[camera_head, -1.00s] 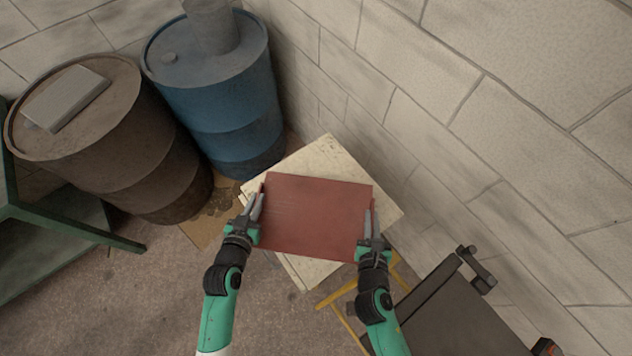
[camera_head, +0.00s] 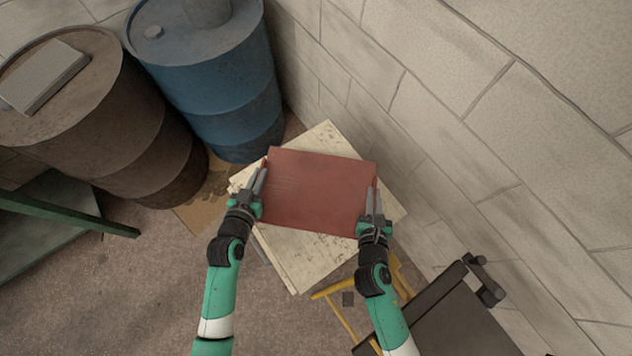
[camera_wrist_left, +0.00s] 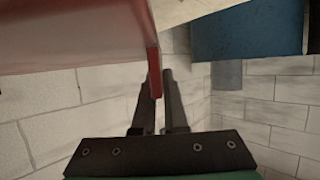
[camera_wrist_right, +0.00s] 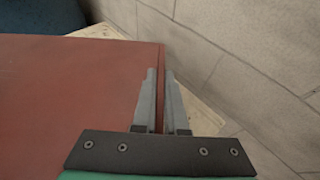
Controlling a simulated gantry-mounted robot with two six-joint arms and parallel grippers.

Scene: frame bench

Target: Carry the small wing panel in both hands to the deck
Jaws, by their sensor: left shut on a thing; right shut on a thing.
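The small wing panel (camera_head: 318,190) is a flat dark red rectangle in the head view, held between my two grippers. My left gripper (camera_head: 261,178) is shut on its left edge; in the left wrist view the fingers (camera_wrist_left: 163,88) pinch a red lip of the panel (camera_wrist_left: 75,35). My right gripper (camera_head: 373,198) is shut on its right edge; the right wrist view shows the fingers (camera_wrist_right: 163,85) on either side of the panel's (camera_wrist_right: 75,100) edge. Below the panel is a pale, speckled flat board (camera_head: 300,268), partly hidden. I cannot tell whether panel and board touch.
A blue barrel (camera_head: 215,90) and a brown barrel (camera_head: 150,140) stand at the upper left. A green frame (camera_head: 70,215) is at the left. A block wall (camera_head: 440,120) runs along the right. A dark bench-like object (camera_head: 455,320) and yellow legs (camera_head: 345,310) are at lower right.

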